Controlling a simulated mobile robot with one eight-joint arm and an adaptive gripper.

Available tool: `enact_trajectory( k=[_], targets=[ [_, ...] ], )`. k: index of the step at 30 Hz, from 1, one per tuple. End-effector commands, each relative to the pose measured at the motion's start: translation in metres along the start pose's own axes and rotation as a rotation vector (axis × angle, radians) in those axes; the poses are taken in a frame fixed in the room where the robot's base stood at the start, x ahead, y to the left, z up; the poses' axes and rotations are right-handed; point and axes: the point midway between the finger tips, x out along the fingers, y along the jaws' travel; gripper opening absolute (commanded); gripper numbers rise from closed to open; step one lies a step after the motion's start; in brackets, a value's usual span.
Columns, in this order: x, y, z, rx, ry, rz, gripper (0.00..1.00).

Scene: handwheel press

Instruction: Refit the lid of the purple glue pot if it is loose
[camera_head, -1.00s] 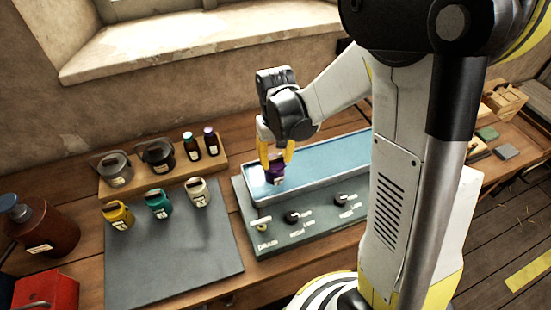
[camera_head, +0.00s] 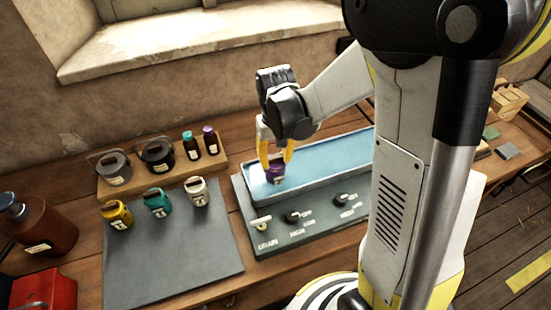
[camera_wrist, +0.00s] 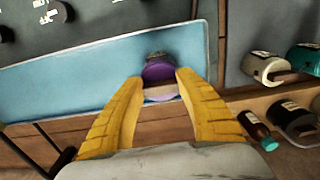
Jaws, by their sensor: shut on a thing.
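The purple glue pot (camera_head: 276,174) is at the left end of a long trough with a blue inside (camera_head: 330,155). My gripper (camera_head: 276,160) points down from above and is shut on the pot, with one yellow finger on each side. In the wrist view the pot (camera_wrist: 159,73) shows purple with a pale band, between the fingertips (camera_wrist: 160,88). Whether its lid is seated or loose, and whether the pot touches the trough floor, I cannot tell.
The trough stands on a grey panel with knobs and a drain lever (camera_head: 262,224). Left are yellow (camera_head: 117,215), teal (camera_head: 158,203) and cream (camera_head: 198,192) pots on a grey mat (camera_head: 175,260). Behind, a wooden rack (camera_head: 135,185) holds dark pots and bottles. The mat's front is clear.

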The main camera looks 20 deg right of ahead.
Motion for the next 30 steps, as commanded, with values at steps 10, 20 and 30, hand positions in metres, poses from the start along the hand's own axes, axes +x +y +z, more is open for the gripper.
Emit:
enact_trajectory(
  k=[10,20,30],
  targets=[
    [-0.0001,0.0000,0.0000,0.000,0.000,0.000,0.44],
    [0.0000,0.0000,0.0000,0.000,0.000,0.000,0.75],
    [-0.0002,0.0000,0.0000,0.000,0.000,0.000,0.87]
  ],
)
